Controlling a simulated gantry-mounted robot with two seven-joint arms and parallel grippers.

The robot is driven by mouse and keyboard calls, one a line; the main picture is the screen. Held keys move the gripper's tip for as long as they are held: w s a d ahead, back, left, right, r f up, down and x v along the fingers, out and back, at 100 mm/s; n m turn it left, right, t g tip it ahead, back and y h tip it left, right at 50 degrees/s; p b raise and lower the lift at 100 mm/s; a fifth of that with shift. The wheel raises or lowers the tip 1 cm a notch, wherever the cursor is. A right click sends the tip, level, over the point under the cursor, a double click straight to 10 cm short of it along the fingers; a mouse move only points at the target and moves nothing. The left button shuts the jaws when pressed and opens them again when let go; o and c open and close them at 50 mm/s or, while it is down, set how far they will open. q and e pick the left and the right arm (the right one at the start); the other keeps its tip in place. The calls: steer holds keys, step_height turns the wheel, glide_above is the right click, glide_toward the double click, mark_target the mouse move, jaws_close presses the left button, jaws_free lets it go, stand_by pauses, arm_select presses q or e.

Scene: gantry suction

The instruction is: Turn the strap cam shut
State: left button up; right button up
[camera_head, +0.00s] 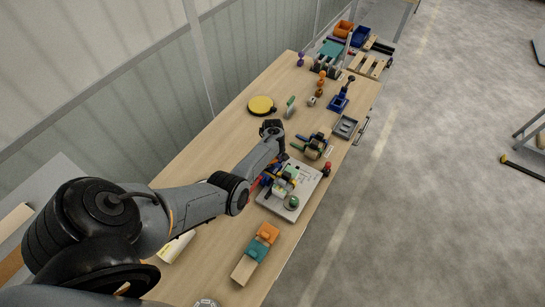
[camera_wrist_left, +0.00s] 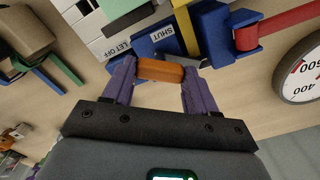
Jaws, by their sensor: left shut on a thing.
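The strap cam's orange lever (camera_wrist_left: 160,71) shows in the left wrist view between my left gripper's purple fingers (camera_wrist_left: 158,80). The fingers are shut on it, one at each end. Beside it is a blue block (camera_wrist_left: 213,33) and a label reading SHUT (camera_wrist_left: 163,32); another label reads LET OFF (camera_wrist_left: 118,48). A yellow strap (camera_wrist_left: 184,26) runs past the lever. In the head view my left gripper (camera_head: 279,160) reaches down at the far left part of the pale board (camera_head: 275,203) that bears the cam; its fingertips and the lever are hard to make out there. My right gripper is not in view.
A round dial gauge (camera_wrist_left: 304,75) and a red bar (camera_wrist_left: 277,25) are close on the right in the wrist view. In the head view, orange and teal blocks (camera_head: 260,241) lie nearer, and a clamp-like device (camera_head: 316,146) and a yellow disc (camera_head: 261,105) stand farther along the table.

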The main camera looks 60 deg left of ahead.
arm_select(q)
steer(key=n, duration=0.3)
steer(key=shift+n, duration=2)
steer(key=o, duration=1.1)
steer(key=shift+c, duration=0.2)
step_height(320, 180, up, 11)
steer(key=p, duration=0.3)
steer(key=shift+f, duration=0.1)
